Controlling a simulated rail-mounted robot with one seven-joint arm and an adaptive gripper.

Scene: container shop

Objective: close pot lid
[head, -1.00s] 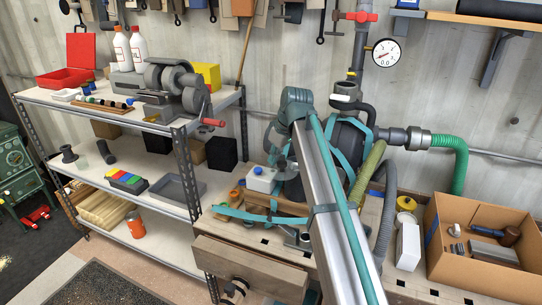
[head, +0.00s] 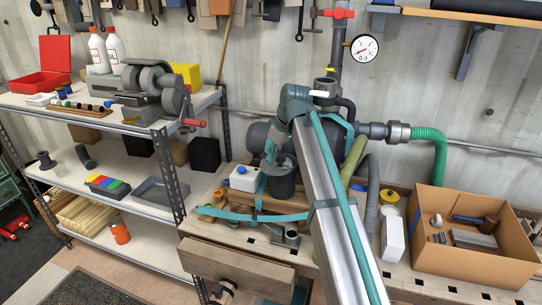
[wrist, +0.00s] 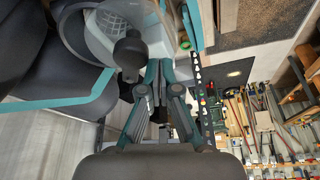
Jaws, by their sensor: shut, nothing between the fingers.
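A dark cylindrical pot (head: 283,184) stands on the wooden bench beside a white box with a blue cap. Its top has a grey rim; the head view is too small to tell how its lid sits. In the wrist view a dark round knob (wrist: 130,53) shows in front of a pale grey, mesh-patterned round part (wrist: 115,22), which may be the lid. My gripper (wrist: 160,76) is shut and empty, with its teal fingers just right of and below the knob. I cannot tell whether they touch it. In the head view my arm partly hides this area.
The white box (head: 243,178) stands left of the pot. A curved teal strip (head: 250,215) runs in front of it. Hoses and pipes crowd the back. A cardboard box (head: 475,267) with tools is at the right. Metal shelving (head: 125,200) stands at the left.

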